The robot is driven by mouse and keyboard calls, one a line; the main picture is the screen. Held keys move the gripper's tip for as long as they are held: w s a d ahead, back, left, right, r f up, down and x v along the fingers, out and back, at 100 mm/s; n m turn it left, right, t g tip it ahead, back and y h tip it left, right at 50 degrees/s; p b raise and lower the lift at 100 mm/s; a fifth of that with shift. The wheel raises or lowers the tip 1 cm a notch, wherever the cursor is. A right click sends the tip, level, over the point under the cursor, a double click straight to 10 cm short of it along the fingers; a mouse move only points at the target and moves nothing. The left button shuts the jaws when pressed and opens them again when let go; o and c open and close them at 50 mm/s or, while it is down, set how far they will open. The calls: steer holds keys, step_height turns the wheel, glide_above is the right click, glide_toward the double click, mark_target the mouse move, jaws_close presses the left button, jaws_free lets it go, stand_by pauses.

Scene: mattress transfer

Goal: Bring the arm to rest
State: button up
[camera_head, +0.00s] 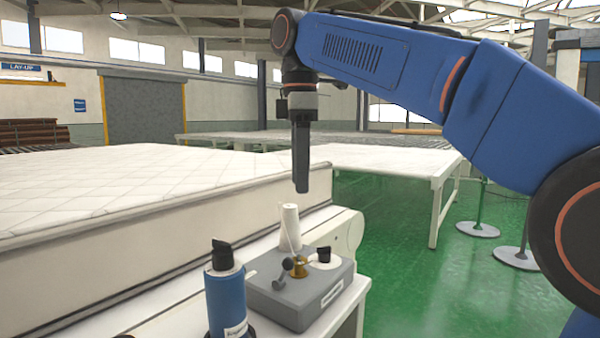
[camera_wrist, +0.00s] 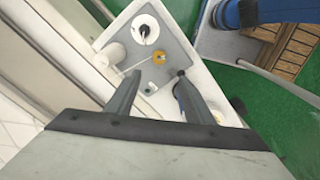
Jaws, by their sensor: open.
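My blue arm reaches in from the right in the head view, and my gripper (camera_head: 302,188) hangs pointing down above the grey box with the white cone. In the wrist view my gripper (camera_wrist: 160,92) shows two dark fingers set apart, with nothing between them. The grey box (camera_head: 290,306) sits on a white ledge beside the mattress. It carries a brass-coloured fitting (camera_head: 299,266) and a white disc with a black knob (camera_head: 324,256). A white thread cone (camera_head: 290,228) stands at its back edge. The fingers look clear of these things.
A large white quilted mattress (camera_head: 110,190) fills the left. A blue bottle with a black cap (camera_head: 226,298) stands on the ledge in front of the box. A long white table (camera_head: 385,160) stands behind. Green floor (camera_head: 400,270) is open to the right, with round stand bases (camera_head: 478,229).

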steer(key=s+d+f+m+t, duration=0.1)
steer(key=s+d+f+m, duration=0.35)
steer(key=d+f, duration=0.4)
steer(key=s+d+f+m+t, duration=0.1)
steer(key=s+d+f+m, duration=0.2)
steer(key=d+f+m, duration=0.35)
steer(key=s+d+f+m+t, duration=0.1)
steer(key=s+d+f+m, duration=0.3)
steer(key=f, duration=0.7)
steer(key=s+d+f+m+t, duration=0.1)
steer(key=s+d+f+m, duration=0.2)
steer(key=s+d+f, duration=0.4)
step_height(320, 180, down, 5)
steer(key=shift+s+d+r+m+t, duration=0.1)
steer(key=shift+s+d+m+t, duration=0.3)
steer(key=shift+s, duration=0.6)
